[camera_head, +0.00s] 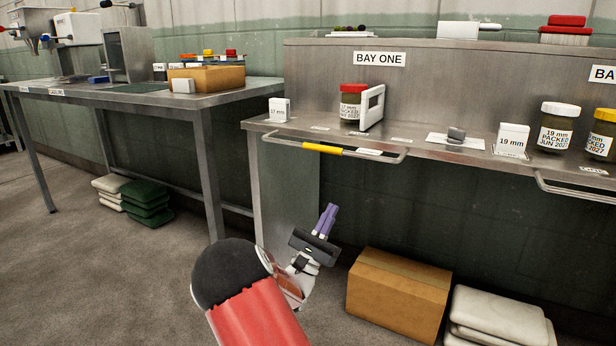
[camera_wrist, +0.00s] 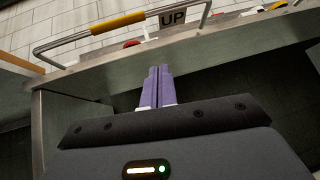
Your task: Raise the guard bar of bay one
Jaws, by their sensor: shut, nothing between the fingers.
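The guard bar of bay one (camera_head: 345,152) is a metal rail with a yellow grip (camera_head: 322,149) on its left part. It runs along the front edge of the bay one shelf, below the "BAY ONE" sign (camera_head: 379,59). In the wrist view the bar (camera_wrist: 82,36) crosses the top, with its yellow grip (camera_wrist: 118,24) and an "UP" label (camera_wrist: 172,18). My gripper (camera_head: 326,220) has purple fingers, shut and empty, below and in front of the bar. In the wrist view the fingertips (camera_wrist: 158,72) point toward the shelf edge, apart from the bar.
A red-lidded jar (camera_head: 351,105) and a white handled block (camera_head: 372,108) stand on the shelf behind the bar. A second rail (camera_head: 575,190) is at the right. A cardboard box (camera_head: 399,295) and pale sacks (camera_head: 497,318) lie below. A metal table (camera_head: 150,97) stands left.

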